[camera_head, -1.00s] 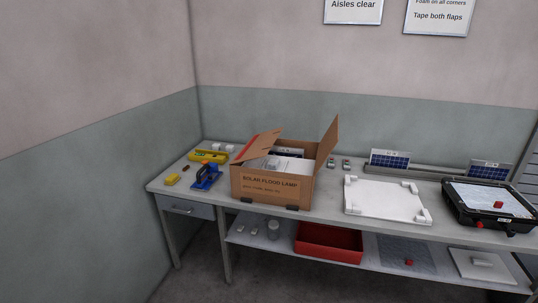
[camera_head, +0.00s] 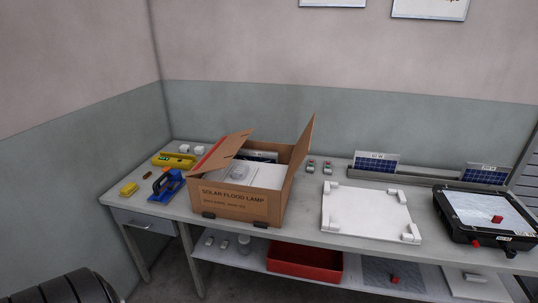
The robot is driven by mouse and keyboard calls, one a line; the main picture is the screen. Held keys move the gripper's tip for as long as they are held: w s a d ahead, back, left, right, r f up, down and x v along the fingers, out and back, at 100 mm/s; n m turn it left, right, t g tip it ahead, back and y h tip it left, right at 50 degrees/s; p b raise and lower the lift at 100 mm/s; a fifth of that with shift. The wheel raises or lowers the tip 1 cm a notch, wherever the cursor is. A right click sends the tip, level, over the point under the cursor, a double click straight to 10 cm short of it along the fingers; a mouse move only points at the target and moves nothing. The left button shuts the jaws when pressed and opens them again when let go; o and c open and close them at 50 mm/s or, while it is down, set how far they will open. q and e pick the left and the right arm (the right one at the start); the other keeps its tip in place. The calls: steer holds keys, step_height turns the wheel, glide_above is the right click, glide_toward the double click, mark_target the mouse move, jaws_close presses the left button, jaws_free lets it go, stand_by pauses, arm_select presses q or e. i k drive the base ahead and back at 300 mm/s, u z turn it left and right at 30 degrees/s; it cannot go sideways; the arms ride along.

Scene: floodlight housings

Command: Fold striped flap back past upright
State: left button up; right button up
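A cardboard box (camera_head: 232,205) marked "SOLAR FLOOD LAMP" stands open on the workbench. Its left flap with a red stripe (camera_head: 218,152) slants up over the box's left part, leaning inward. Its right flap (camera_head: 303,150) stands up, tilted outward to the right. Inside, white packing with a clear round part and a dark panel show. Neither gripper can be made out; a dark ribbed part at the bottom left corner seems to be my own arm, with no fingers showing.
Left of the box on the bench (camera_head: 310,217) are a blue tape dispenser (camera_head: 166,186), a yellow block (camera_head: 128,189) and a yellow tray (camera_head: 174,159). Right are a white foam plate (camera_head: 370,212), small solar panels (camera_head: 375,163) and a black floodlight housing (camera_head: 487,216). A red bin (camera_head: 304,261) sits below.

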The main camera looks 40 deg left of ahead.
mark_target(220, 156)
steer(key=u, duration=0.2)
steer(key=i, duration=1.05)
steer(key=u, duration=0.55)
